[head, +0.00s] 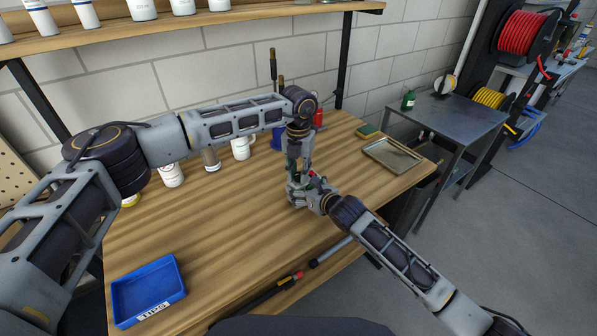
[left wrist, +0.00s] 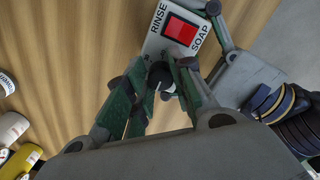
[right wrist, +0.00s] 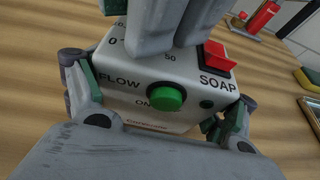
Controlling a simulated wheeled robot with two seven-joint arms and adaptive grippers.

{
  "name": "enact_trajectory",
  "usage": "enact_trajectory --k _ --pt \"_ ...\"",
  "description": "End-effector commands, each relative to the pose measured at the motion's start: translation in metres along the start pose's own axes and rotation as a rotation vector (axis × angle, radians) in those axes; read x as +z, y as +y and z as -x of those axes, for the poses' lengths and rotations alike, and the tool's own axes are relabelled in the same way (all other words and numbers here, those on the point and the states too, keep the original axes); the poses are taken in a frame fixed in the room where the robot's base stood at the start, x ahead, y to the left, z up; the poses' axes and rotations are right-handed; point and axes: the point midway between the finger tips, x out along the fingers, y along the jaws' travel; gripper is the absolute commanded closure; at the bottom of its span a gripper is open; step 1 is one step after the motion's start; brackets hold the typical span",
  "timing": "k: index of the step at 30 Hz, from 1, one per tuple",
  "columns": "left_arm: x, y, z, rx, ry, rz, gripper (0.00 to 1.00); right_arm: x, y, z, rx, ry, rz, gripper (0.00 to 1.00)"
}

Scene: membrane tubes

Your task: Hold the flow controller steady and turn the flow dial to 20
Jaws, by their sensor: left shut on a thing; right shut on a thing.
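The flow controller, a light grey box (right wrist: 190,78) with a green ON button (right wrist: 166,97) and a red rocker switch (right wrist: 218,57), stands on the wooden table. In the head view the grippers mostly hide it. My right gripper (right wrist: 158,105) is shut on the box, one finger on each side. My left gripper (left wrist: 158,82) comes from above and is shut on the dark flow dial (left wrist: 160,76), which has a white line on it. In the right wrist view the left fingers hide the dial; marks 0 and 50 show near it. I cannot tell the dial's reading.
A blue tray (head: 124,299) sits at the table's front left. A metal tray (head: 409,149) and a sponge (head: 367,131) are at the right. A white mug (head: 241,150) and bottles stand at the back. The table's middle left is clear.

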Motion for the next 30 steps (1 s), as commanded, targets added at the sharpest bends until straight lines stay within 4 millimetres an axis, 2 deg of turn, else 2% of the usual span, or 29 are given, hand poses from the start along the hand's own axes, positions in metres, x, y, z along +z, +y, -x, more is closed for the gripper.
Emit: enact_trajectory --k 30 --pt "-0.0008 -0.0012 0.0001 -0.005 0.001 -0.777 1.0 -0.0042 -0.0012 -0.0006 -0.003 0.008 -0.001 0.48"
